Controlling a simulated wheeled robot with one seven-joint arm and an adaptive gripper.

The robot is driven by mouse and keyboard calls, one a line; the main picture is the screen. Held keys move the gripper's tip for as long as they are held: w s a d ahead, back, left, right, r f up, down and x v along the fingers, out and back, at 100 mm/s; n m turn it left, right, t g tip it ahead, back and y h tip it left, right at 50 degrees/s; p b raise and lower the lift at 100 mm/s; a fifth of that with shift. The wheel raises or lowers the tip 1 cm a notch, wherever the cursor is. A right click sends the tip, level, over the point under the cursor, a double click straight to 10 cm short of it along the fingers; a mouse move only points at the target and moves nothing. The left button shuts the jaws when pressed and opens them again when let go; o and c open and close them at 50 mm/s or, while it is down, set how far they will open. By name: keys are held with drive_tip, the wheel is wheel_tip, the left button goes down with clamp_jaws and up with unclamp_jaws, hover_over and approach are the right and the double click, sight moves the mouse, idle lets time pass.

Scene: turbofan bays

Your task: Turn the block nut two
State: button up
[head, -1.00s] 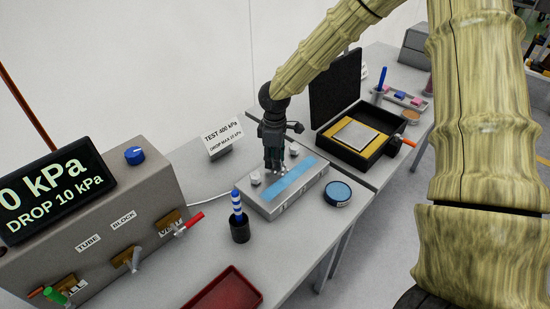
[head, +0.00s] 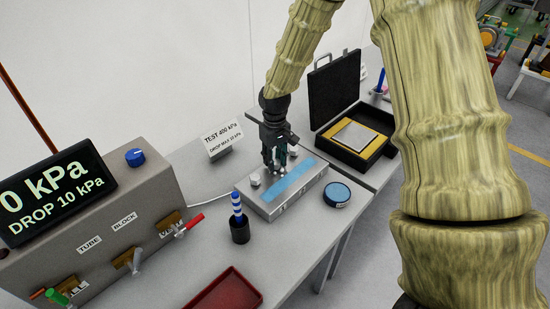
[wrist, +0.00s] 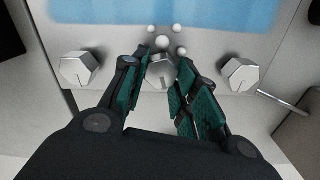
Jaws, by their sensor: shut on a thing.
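The grey test block (head: 262,202) sits on the bench with a pale blue strip along its top. In the wrist view, a row of silver hex nuts shows on the block: a left nut (wrist: 80,69), a middle nut (wrist: 160,72) and a right nut (wrist: 239,75). My gripper (head: 277,168) points down over the block's back edge. In the wrist view, its green-padded fingers (wrist: 164,62) are shut on the middle nut, one on each side, partly hiding it. Several small white balls show around that nut, by the blue strip.
A dark cup with a blue-striped stick (head: 240,231) and a round blue tin (head: 337,194) stand close to the block. A test panel (head: 120,210) with a display is at left, a red tray (head: 225,293) in front, and an open black case (head: 345,145) behind right.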

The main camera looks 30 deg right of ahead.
sight(275, 160)
drive_tip(key=shift+w+d+r+m, duration=0.1)
drive_tip(key=shift+m, duration=1.4)
drive_tip(key=o, duration=1)
wheel_tip(275, 160, up, 12)
drive_tip(key=shift+f, duration=0.1)
drive_tip(key=shift+p, duration=0.3)
